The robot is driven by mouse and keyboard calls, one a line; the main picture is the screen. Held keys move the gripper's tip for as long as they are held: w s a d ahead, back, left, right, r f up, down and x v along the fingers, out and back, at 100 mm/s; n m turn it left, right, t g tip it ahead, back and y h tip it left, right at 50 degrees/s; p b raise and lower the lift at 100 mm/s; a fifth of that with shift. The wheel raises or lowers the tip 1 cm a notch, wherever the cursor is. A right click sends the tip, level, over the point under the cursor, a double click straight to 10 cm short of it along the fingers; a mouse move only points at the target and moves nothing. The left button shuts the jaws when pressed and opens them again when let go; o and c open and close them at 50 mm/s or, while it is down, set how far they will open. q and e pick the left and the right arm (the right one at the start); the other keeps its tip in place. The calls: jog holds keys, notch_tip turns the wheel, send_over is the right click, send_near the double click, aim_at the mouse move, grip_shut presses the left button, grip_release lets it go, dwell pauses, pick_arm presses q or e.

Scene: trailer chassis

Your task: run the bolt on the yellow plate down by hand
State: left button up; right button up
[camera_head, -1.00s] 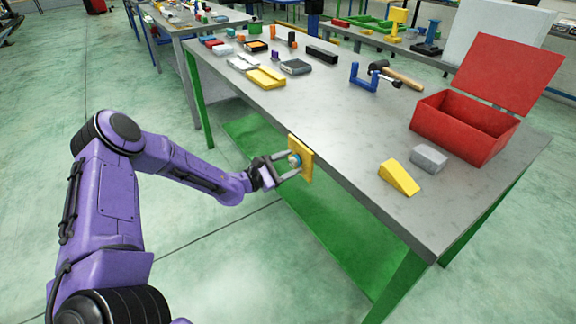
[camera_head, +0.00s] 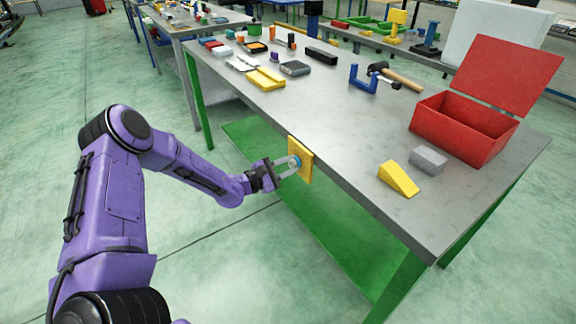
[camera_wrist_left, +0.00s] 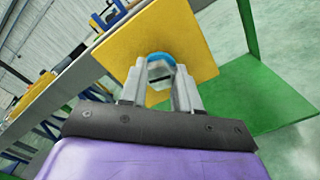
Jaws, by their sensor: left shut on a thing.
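The yellow plate (camera_head: 303,161) is fixed upright at the front edge of the grey workbench. It fills the upper middle of the left wrist view (camera_wrist_left: 188,30). A bolt with a blue ring (camera_head: 294,161) sits on the plate's face; in the left wrist view the blue part (camera_wrist_left: 160,58) shows between my fingertips, and much of the bolt is hidden. My left gripper (camera_head: 288,166) reaches the plate from the left and is shut on the bolt. It also shows in the left wrist view (camera_wrist_left: 160,75). My right gripper is not in view.
The workbench (camera_head: 330,120) has green legs and a green lower shelf. On it are an open red box (camera_head: 465,125), a yellow wedge (camera_head: 398,179), a grey block (camera_head: 428,159), a hammer (camera_head: 397,77) and a blue clamp (camera_head: 363,78).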

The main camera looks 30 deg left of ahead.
pick_arm(q)
jog(key=m, duration=0.3)
jog(key=shift+f+m, duration=0.1)
jog(key=shift+m, duration=0.2)
jog(key=m, duration=0.3)
jog(key=shift+m, duration=0.3)
jog(key=m+b, duration=0.1)
jog(key=m, duration=0.5)
jog(key=shift+f+b, duration=0.2)
jog(key=shift+b, duration=0.1)
jog(key=m+b, duration=0.2)
jog(key=m, duration=0.4)
jog(key=shift+f+m, duration=0.1)
jog(key=shift+m, duration=0.3)
jog(key=shift+a+m+b, duration=0.15)
jog(key=shift+m+b, duration=10.8)
jog(key=shift+m, duration=1.55)
